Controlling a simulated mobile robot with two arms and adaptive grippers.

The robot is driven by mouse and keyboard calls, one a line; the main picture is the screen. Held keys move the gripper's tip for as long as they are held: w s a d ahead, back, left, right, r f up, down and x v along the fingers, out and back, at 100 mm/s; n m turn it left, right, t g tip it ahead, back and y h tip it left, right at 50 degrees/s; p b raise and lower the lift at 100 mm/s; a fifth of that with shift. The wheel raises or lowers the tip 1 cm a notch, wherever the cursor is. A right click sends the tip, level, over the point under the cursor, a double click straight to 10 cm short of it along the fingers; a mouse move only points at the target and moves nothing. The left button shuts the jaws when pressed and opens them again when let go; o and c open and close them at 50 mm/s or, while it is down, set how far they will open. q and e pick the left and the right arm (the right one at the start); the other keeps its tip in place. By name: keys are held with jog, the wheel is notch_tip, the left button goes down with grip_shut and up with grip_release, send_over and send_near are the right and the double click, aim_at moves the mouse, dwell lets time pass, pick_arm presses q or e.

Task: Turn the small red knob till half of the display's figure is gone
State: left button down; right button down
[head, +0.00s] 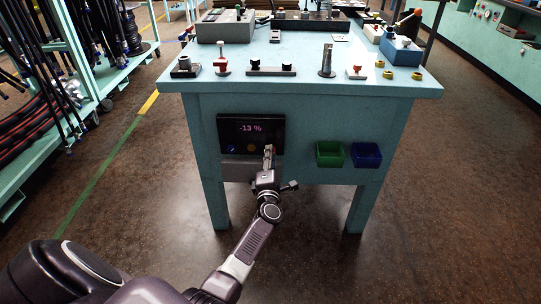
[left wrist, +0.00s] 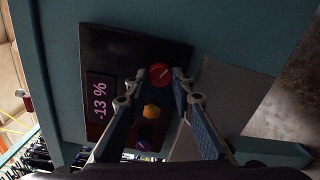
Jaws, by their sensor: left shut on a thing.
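The dark control panel (head: 224,128) is on the front of the teal workbench; its display (head: 250,128) reads -13 %. The display shows turned sideways in the left wrist view (left wrist: 100,102). The small red knob (left wrist: 160,74) is round with a pale line across its face. My left gripper (head: 268,151) reaches up to the panel's right side and hides the red knob in the head view. In the left wrist view its fingertips (left wrist: 160,77) are on both sides of the red knob, shut on it. My right gripper is in neither view.
An orange knob (left wrist: 151,111) and a blue knob (left wrist: 145,143) sit in line beside the red one, between the finger links in the wrist view. A green bin (head: 329,154) and a blue bin (head: 366,155) hang right of the panel. Hose racks stand left.

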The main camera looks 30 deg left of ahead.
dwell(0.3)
pick_arm(q)
jog(key=c, duration=1.7)
grip_release()
jog(key=shift+w+d, duration=0.1)
jog(key=shift+o, duration=0.2)
jog(key=v, duration=1.2)
